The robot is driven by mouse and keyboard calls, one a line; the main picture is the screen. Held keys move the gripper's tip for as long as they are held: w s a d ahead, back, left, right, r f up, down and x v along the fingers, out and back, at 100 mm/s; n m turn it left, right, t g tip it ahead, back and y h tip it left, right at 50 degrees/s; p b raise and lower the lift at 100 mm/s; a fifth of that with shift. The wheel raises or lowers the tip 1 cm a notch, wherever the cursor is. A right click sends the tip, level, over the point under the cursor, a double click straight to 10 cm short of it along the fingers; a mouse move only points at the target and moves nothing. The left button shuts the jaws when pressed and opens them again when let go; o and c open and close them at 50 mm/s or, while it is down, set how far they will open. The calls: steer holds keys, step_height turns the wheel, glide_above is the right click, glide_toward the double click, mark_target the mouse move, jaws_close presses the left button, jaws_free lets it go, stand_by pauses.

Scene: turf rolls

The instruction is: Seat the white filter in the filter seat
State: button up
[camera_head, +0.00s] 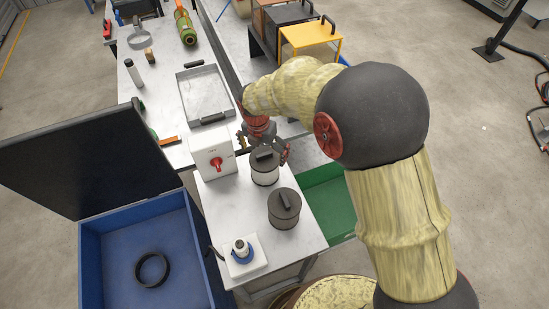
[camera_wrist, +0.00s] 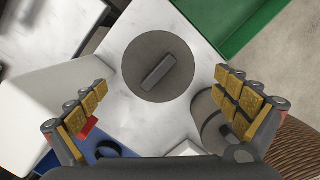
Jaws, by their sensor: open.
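A white square block with a blue ring and a pale upright post, which appears to be the filter seat (camera_head: 252,265), sits at the bench's near end. Part of the block shows at the bottom of the wrist view.
A dark grey canister (camera_head: 284,214) with a handle stands between the filter and the block. A white box with a red knob (camera_head: 211,154) stands left of the filter. An open blue case (camera_head: 110,262) holds a black ring. A green bin (camera_head: 325,190) lies right.

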mark_target(265, 163)
steer(key=f, duration=0.2)
steer(key=f+b, duration=0.1)
steer(key=f, duration=0.2)
steer(key=w+f, duration=0.1)
steer(key=f, duration=0.1)
steer(key=shift+f, duration=0.3)
steer(key=shift+r, duration=0.1)
steer(key=c, duration=0.4)
steer(key=c, duration=1.1)
steer(key=shift+o, duration=0.2)
